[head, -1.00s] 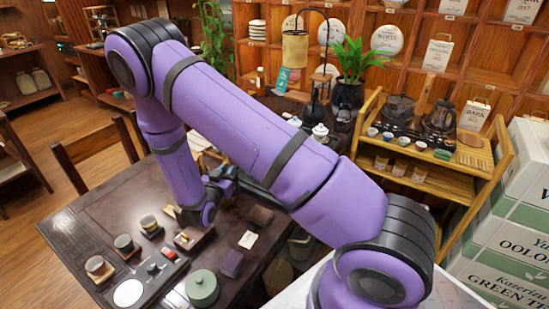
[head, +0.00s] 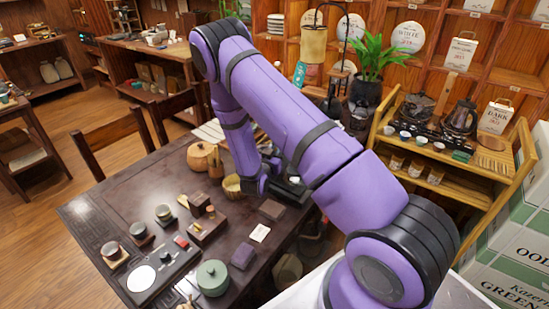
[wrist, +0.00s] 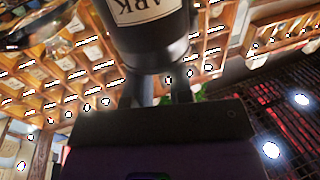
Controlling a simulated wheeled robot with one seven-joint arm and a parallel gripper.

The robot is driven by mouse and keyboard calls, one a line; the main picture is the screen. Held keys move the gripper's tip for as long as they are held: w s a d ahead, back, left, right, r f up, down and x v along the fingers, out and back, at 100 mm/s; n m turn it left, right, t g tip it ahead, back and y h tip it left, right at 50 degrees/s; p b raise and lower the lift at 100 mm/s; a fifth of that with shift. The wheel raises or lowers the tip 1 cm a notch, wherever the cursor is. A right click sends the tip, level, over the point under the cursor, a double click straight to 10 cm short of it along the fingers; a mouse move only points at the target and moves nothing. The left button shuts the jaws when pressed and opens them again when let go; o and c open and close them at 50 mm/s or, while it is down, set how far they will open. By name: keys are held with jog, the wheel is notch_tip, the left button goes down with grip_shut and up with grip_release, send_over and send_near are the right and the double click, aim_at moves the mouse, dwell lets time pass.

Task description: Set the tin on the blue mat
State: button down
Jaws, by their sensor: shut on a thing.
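A dark tin (wrist: 150,35) with a pale label reading "ARK" fills the top middle of the wrist view. My gripper (wrist: 160,88) is shut on it; two dark fingers meet its lower end. In the head view my gripper (head: 264,188) is over the far right part of the dark table, mostly behind my own arm. The tin cannot be made out there. I see no blue mat in either current view.
A wooden shelf cart (head: 440,165) and white-and-green boxes stand at right.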

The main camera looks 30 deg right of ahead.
jog(key=shift+f, duration=1.2)
jog(key=shift+f, duration=0.1)
jog(key=c, duration=1)
grip_release()
jog(key=shift+a, duration=0.1)
